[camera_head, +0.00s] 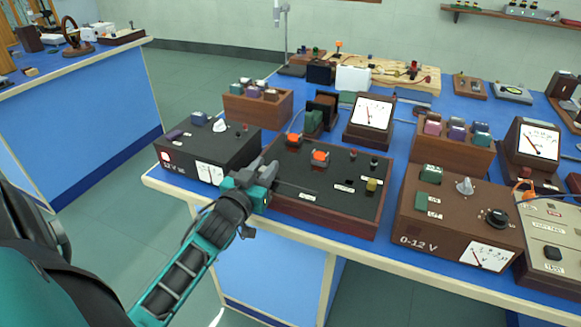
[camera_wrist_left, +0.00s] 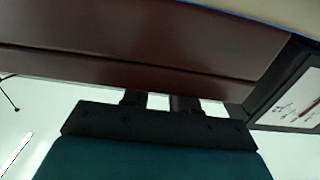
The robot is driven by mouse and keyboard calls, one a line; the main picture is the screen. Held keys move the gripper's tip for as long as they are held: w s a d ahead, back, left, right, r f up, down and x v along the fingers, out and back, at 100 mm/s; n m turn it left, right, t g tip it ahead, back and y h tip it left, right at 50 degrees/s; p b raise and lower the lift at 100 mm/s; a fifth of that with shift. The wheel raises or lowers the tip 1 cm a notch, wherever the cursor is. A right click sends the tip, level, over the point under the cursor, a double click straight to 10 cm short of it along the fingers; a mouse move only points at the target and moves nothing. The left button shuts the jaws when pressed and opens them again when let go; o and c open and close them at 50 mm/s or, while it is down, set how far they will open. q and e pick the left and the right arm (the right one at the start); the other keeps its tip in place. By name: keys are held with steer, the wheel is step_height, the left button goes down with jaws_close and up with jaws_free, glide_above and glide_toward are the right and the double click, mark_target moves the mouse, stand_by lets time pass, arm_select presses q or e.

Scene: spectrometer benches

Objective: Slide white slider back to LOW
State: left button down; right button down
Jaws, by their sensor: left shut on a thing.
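The black-topped wooden box (camera_head: 330,165) stands at the front of the blue bench, with a thin slot (camera_head: 298,188) and small white labels near its front left. My left gripper (camera_head: 268,178) is at the left end of that slot, low over the panel's front left corner. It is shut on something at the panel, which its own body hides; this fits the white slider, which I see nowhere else. In the left wrist view both fingers (camera_wrist_left: 158,102) reach to the box's brown front face (camera_wrist_left: 150,50), and their tips are hidden. My right gripper is out of view.
A black box with a meter (camera_head: 208,150) stands close at left of my gripper. A brown 0-12 V supply (camera_head: 455,215) stands at right. On the black panel are orange-topped parts (camera_head: 320,157) and a yellow knob (camera_head: 372,184). The floor in front is clear.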

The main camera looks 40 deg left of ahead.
arm_select(q)
steer(key=shift+s+a+r, duration=0.1)
steer(key=shift+a+r, duration=0.05)
steer(key=shift+a, duration=0.45)
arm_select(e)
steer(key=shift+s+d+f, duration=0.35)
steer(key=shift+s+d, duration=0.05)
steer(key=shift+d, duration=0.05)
arm_select(q)
steer(key=c, duration=1.2)
jaws_free()
steer(key=shift+o, duration=1.2)
steer(key=shift+a, duration=0.1)
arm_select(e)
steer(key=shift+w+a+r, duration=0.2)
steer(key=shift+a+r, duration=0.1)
arm_select(q)
steer(key=shift+s+d, duration=0.2)
steer(key=shift+s, duration=0.15)
steer(key=v, duration=1.2)
steer(key=shift+p, duration=0.4)
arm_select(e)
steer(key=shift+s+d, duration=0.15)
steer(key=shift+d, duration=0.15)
